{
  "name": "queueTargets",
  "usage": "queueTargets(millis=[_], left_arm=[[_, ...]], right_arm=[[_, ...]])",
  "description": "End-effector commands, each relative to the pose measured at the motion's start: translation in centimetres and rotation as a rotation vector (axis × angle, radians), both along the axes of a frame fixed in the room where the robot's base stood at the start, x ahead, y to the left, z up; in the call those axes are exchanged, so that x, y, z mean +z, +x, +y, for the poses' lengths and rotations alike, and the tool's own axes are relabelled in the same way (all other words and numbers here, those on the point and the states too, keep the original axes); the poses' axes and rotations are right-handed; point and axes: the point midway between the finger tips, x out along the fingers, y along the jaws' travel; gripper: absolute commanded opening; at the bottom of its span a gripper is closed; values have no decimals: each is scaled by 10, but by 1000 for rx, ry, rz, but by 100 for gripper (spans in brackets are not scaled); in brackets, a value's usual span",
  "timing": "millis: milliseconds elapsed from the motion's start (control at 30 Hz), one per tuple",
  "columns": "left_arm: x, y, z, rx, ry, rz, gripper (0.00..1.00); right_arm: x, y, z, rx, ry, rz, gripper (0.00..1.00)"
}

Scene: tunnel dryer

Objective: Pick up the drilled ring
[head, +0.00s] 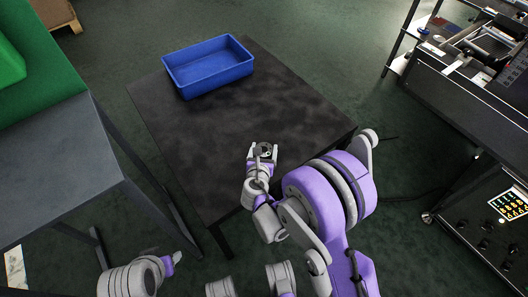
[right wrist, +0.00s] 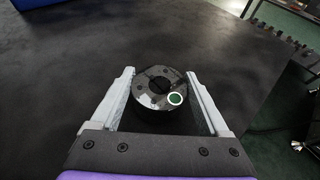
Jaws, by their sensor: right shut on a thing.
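The drilled ring (right wrist: 160,87) is a dark, glossy round piece with a central hole, small drilled holes and a green round mark on its top face. It sits between the two pale fingers of my right gripper (right wrist: 163,100), which is shut on it. In the head view the ring (head: 265,149) shows small and dark between the fingertips of my right gripper (head: 262,152), over the near right part of the dark table (head: 190,140). I cannot tell whether the ring touches the tabletop. My left gripper (head: 177,257) shows only as a small tip at the lower left, its fingers unclear.
A blue bin (head: 210,84), empty as far as I see, stands at the table's far end. The tabletop between it and my right gripper is clear. A grey bench (head: 60,160) with a green block is at left. Dark machinery (head: 470,110) stands at right.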

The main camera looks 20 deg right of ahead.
Motion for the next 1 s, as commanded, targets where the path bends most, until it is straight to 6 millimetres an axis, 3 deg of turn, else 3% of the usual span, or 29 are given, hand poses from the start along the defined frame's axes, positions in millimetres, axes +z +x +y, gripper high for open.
queueTargets(millis=[467, 1000], left_arm=[[3, 0, 0, 0, 0, -1, 50], [34, -3, 0, 0, 0, -12, 50]], right_arm=[[7, 0, 0, 0, -1, -1, 0], [92, 0, 0, 2, -2, -1, 0]])
